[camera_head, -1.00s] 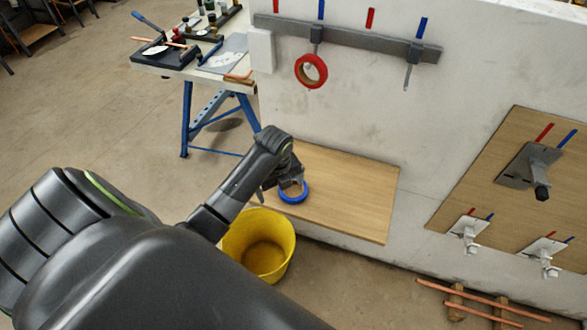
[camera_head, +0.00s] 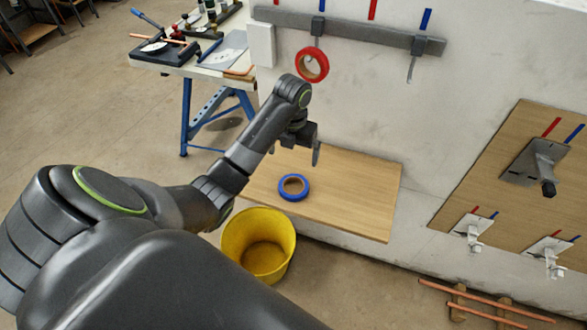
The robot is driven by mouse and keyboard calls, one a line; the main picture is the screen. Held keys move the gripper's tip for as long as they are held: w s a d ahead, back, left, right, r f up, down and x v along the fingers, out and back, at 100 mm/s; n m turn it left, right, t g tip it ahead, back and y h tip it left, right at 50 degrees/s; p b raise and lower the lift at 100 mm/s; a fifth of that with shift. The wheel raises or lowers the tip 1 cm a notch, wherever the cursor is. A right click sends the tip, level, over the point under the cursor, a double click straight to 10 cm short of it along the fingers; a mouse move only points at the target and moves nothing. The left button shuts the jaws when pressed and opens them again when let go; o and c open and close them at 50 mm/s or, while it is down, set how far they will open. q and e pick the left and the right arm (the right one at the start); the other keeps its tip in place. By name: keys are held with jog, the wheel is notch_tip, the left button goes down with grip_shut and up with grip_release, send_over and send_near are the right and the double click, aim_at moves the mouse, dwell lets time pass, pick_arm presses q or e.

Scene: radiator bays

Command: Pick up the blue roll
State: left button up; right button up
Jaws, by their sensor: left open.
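The blue roll (camera_head: 293,194) lies flat on the wooden shelf board (camera_head: 352,205) by the wall. It is a blue ring with a brown inner core. My left gripper (camera_head: 308,154) is above and behind the roll, apart from it. It is open, with nothing seen between its fingers. Its fingertips are partly hidden by its own body. My right gripper is not in view.
A yellow bucket (camera_head: 233,239) stands below the shelf's left front edge. A workbench (camera_head: 178,65) with tools is at the back left. Copper pipes (camera_head: 480,304) lie at the lower right.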

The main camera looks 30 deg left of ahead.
pick_arm(q)
jog(key=b, duration=1.1)
send_over(293, 189)
notch_tip(293, 189, down, 12)
jog(key=shift+d+f, duration=0.1)
jog(key=shift+d, duration=0.05)
jog(key=shift+f, duration=0.95)
jog(key=c, duration=0.8)
jog(key=shift+r, duration=0.1)
jog(key=shift+c, duration=0.2)
jog(key=shift+r, duration=0.55)
notch_tip(293, 189, up, 9)
jog(key=p, duration=0.8)
